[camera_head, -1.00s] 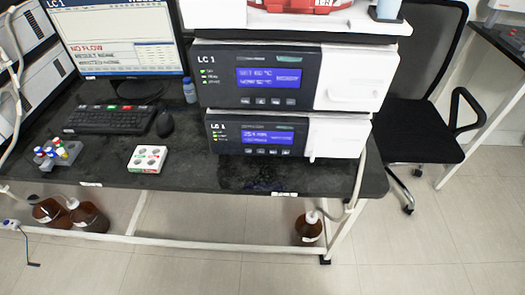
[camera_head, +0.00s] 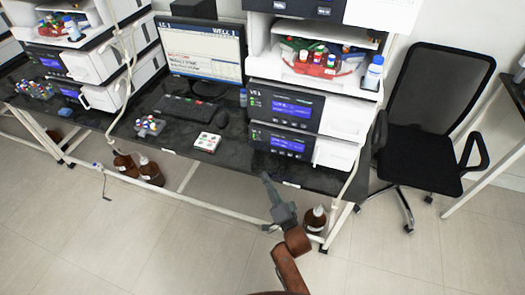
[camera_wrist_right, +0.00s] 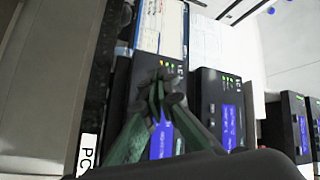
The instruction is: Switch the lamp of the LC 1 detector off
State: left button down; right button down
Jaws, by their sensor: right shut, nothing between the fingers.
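The LC 1 detector (camera_head: 283,143) is the lower of two dark-fronted modules on the bench, with a lit blue display and a white right part. In the right wrist view its front (camera_wrist_right: 178,100) is turned sideways, with its indicator lights lit. My right gripper (camera_head: 266,178) is shut and empty, in front of and below the detector at the bench's front edge. In the right wrist view its closed fingertips (camera_wrist_right: 160,78) overlap the detector's front, hiding part of it. I cannot tell whether they touch it. The lamp's state is unreadable. My left gripper is out of view.
The upper LC 1 module (camera_head: 285,106) sits directly above the detector. A brown bottle (camera_head: 315,219) stands below the bench, and a chair (camera_head: 430,130) stands to the right.

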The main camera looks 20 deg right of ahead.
aim_at(274, 151)
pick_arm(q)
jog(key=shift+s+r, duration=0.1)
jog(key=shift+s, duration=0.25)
pick_arm(e)
jog(key=shift+w+r, duration=0.2)
jog(key=shift+r, duration=0.25)
